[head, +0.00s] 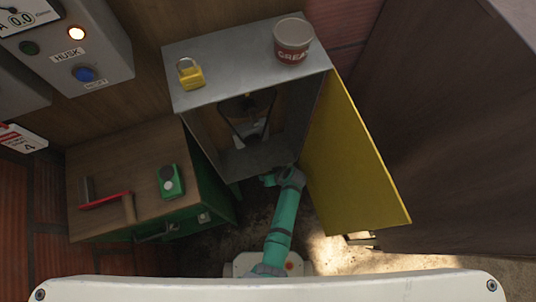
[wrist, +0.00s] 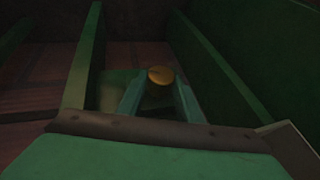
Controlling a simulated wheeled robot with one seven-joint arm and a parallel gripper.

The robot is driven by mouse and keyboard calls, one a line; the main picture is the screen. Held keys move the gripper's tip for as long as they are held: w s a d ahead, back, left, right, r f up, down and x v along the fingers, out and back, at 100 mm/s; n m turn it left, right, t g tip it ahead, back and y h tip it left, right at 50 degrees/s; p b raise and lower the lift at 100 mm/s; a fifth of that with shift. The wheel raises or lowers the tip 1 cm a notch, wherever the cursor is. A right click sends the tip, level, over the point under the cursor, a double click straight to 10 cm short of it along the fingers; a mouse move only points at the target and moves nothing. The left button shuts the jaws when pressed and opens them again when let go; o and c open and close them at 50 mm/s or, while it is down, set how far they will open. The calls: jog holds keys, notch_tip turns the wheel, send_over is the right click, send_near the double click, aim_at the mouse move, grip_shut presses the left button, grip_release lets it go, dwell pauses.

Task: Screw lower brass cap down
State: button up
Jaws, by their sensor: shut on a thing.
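The lower brass cap (wrist: 160,74) shows in the wrist view as a small round golden disc seen from its top. My gripper (wrist: 159,86) has one teal finger on each side of it and is shut on it. A green plate lies behind and to the left of the cap. What the cap sits on is hidden by the fingers and shadow. In the head view my teal arm reaches down below the open grey cabinet (head: 177,75); the fingertips and the cap cannot be made out there.
Green walls (wrist: 225,70) stand close on both sides of my gripper. The yellow door (head: 350,165) hangs open right of my arm. A padlock (head: 191,76) and a grease tub (head: 292,42) stand on the cabinet. A wooden-topped bench (head: 125,165) is at the left.

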jog(key=shift+d, duration=0.1)
jog(key=o, duration=1)
jog(key=shift+o, duration=0.2)
jog(key=shift+w, duration=0.1)
jog(key=shift+r, duration=0.2)
jog(key=v, duration=0.7)
jog(key=shift+d, duration=0.1)
